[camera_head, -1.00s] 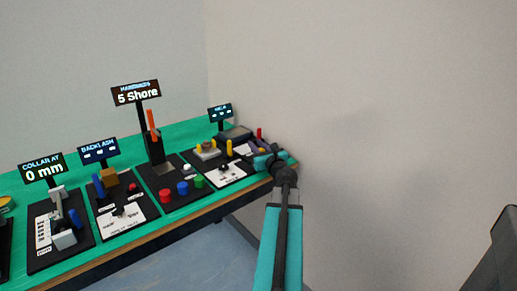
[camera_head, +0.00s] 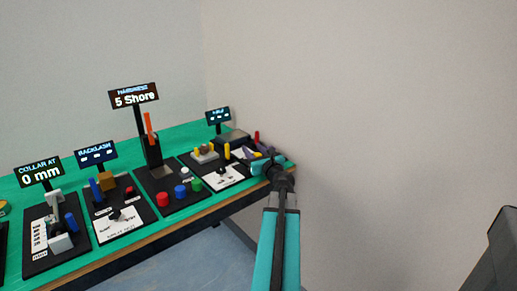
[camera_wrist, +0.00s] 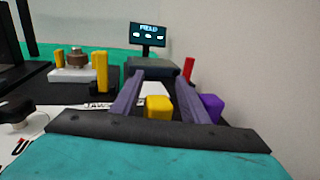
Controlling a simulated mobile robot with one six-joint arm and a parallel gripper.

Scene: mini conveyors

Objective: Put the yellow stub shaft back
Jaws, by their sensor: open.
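My gripper (camera_wrist: 158,80) is open, its two grey-purple fingers pointing forward over the black plate at the bench's right end; the head view also shows it (camera_head: 257,160). A short yellow piece (camera_wrist: 158,106) shows between the fingers in the wrist view, with a visible gap on either side. I cannot tell for certain whether it is the stub shaft. A yellow upright post (camera_wrist: 100,72) stands left of the fingers, also seen in the head view (camera_head: 227,149).
A purple block (camera_wrist: 211,107) sits just right of the right finger, and a red post (camera_wrist: 188,69) stands behind it. A white block with a brown cylinder (camera_wrist: 77,58) is at left. A small display (camera_wrist: 148,34) stands behind. The wall is close on the right.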

